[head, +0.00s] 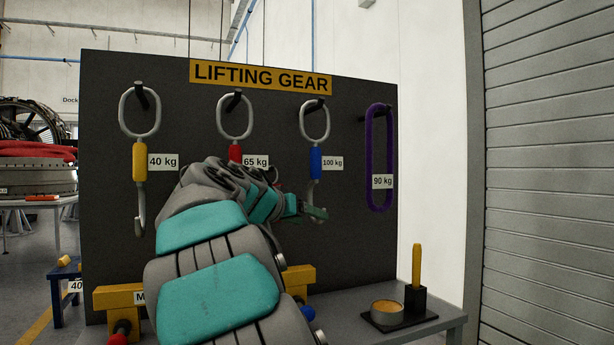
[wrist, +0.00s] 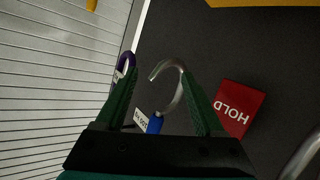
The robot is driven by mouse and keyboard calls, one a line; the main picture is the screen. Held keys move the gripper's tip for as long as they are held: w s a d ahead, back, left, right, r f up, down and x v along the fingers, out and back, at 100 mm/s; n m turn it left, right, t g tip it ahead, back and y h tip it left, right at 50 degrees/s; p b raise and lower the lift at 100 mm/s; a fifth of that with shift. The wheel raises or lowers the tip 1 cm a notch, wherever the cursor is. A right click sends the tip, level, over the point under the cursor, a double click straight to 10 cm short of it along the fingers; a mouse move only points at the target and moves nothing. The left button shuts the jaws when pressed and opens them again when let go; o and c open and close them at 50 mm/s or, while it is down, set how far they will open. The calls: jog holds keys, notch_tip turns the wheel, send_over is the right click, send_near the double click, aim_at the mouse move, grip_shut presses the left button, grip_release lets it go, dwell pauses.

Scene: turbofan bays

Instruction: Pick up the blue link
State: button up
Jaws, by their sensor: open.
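The blue link (head: 316,163) hangs from a peg on the dark board, with a grey ring on top, a blue sleeve and a hook below. A 100 kg label is beside its sleeve. My gripper (head: 312,213) is at the height of its hook, and its green fingers overlap the hook's lower end there. In the wrist view, my open gripper (wrist: 160,70) has the hook of the blue link (wrist: 155,124) showing between its two green fingers. I cannot tell whether the fingers touch it.
A yellow link (head: 140,162), a red link (head: 235,153) and a purple sling (head: 370,160) hang on the same board. A red HOLD tag (wrist: 238,107) is on the board beside the hook. A bench (head: 445,320) below holds a round tin (head: 386,311) and a yellow upright tool (head: 416,264).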

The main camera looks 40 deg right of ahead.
aim_at(313, 169)
jog(key=w+r+m+h, duration=0.1)
jog(key=r, duration=0.2)
jog(key=w+r+h, duration=0.1)
jog(key=r, duration=0.2)
jog(key=w+r+m+t+h, duration=0.1)
jog(key=w+r, duration=0.1)
jog(key=r, duration=0.2)
jog(key=shift+d+r+m, duration=0.1)
jog(key=shift+d+m, duration=0.2)
jog(key=shift+d, duration=0.05)
jog(key=x, duration=0.2)
jog(key=p+x, duration=0.1)
jog(key=x, duration=0.2)
jog(key=p+x, duration=0.1)
jog(key=x, duration=0.1)
jog(key=shift+w+d+r, duration=0.1)
jog(key=shift+d+r, duration=0.15)
jog(key=shift+r, duration=0.1)
grip_shut()
